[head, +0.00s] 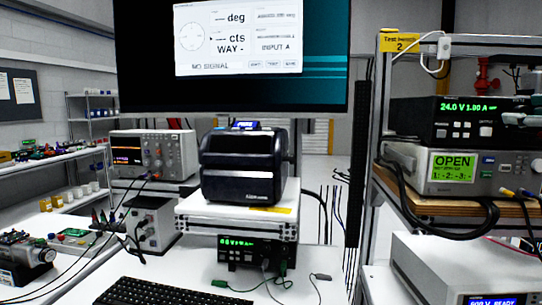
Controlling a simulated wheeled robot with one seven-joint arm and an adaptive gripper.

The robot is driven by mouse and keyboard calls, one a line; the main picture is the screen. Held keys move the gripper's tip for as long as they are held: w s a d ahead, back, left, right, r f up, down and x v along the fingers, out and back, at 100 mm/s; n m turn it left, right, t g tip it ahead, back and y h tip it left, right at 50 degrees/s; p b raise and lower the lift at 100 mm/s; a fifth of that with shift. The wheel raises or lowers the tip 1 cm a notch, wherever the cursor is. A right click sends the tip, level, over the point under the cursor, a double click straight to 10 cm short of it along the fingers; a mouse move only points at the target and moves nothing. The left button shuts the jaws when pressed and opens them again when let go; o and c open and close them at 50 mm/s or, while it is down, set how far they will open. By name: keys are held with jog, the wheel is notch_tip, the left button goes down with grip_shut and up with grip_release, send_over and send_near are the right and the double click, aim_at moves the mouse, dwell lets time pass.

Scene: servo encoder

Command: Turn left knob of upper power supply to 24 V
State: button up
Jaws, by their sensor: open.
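The upper power supply (447,121) is a black unit on the right-hand rack. Its green display (467,107) reads 24.0 V and 1.80 A, and two small light buttons sit below it. What appears to be my gripper (513,118) is a dark shape with light parts, cut by the right edge of the view. It is in front of the right part of the supply's face, where the knobs seem to be.
A grey instrument (408,160) with a green OPEN screen stands directly below on a wooden shelf (440,201), with black cables hanging in front. A white unit (415,262) is lower. A monitor (140,60), a black printer (243,166) and a keyboard (150,293) occupy the bench left.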

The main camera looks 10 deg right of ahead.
jog(key=shift+s+r+m+p, duration=0.15)
jog(key=shift+m+p, duration=0.55)
jog(key=shift+p, duration=0.15)
jog(key=a+v, duration=0.1)
jog(key=v, duration=1.3)
jog(key=a+f+n+g+y+p, duration=0.3)
jog(key=a+f+n+y, duration=0.1)
jog(key=a+n, duration=0.5)
jog(key=a+f+n+g+y+p, duration=0.3)
jog(key=a+f+n+g+y, duration=0.1)
jog(key=a+n, duration=0.6)
jog(key=shift+a+f+n+p, duration=0.3)
jog(key=shift+a+f, duration=0.2)
jog(key=shift+a, duration=1.25)
